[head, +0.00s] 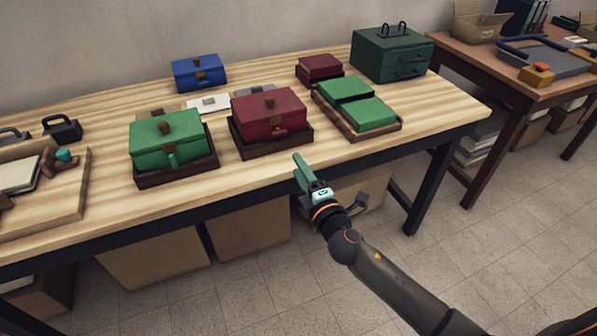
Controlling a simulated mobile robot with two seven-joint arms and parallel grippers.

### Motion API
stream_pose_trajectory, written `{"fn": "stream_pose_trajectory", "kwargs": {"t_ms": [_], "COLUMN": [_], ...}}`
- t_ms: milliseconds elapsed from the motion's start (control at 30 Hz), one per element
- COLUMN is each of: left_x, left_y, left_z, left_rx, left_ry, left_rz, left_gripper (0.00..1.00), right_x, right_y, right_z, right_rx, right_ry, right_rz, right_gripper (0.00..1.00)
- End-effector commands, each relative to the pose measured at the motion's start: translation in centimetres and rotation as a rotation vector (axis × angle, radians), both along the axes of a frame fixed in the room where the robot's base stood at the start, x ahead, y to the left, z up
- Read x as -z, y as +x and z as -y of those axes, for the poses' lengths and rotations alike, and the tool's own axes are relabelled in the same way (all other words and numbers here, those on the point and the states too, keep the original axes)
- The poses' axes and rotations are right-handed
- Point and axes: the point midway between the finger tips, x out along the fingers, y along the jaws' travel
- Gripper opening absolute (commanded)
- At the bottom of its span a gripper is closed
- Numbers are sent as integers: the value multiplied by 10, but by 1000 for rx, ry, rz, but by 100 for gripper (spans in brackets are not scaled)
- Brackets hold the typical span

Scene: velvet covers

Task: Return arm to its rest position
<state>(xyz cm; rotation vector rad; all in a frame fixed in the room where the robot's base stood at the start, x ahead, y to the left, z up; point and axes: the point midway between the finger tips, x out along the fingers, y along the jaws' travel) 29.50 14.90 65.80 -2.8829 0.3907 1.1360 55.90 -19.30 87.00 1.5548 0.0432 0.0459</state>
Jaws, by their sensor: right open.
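My right gripper (301,172) is at the front edge of the wooden table, in front of the red box, with its arm coming in from the lower right. Its jaws are open and I see nothing between them. The red box (268,112) with a brown clasp sits in a dark tray (272,147). A green box (168,138) sits in another dark tray (178,174) to its left. Two green covers (371,112) lie in a brown tray (355,130) to the right. My left gripper is not in view.
The wooden table (110,205) also holds a blue box (199,73), a dark red box (319,68) and a dark green drawer case (391,54) at the back. Cardboard boxes (155,258) stand below. A second table (490,72) is at the right. The floor in front is clear.

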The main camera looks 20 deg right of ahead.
Motion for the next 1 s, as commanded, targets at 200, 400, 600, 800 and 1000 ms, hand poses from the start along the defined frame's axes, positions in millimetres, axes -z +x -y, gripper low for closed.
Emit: {"fn": "stream_pose_trajectory", "kwargs": {"t_ms": [200,400,600,800,1000], "left_x": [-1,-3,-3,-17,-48], "left_y": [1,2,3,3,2], "left_z": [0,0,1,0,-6], "left_rx": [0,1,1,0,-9], "left_ry": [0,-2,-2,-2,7], "left_rz": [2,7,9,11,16], "left_gripper": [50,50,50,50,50], "right_x": [0,0,0,22,84], "right_y": [1,1,1,-21,-107], "right_z": [2,2,2,0,-7], "right_rx": [0,0,0,9,104], "right_ry": [0,0,0,146,646], "right_rz": [0,0,0,-101,-412], "right_gripper": [48,48,48,48,48]}}
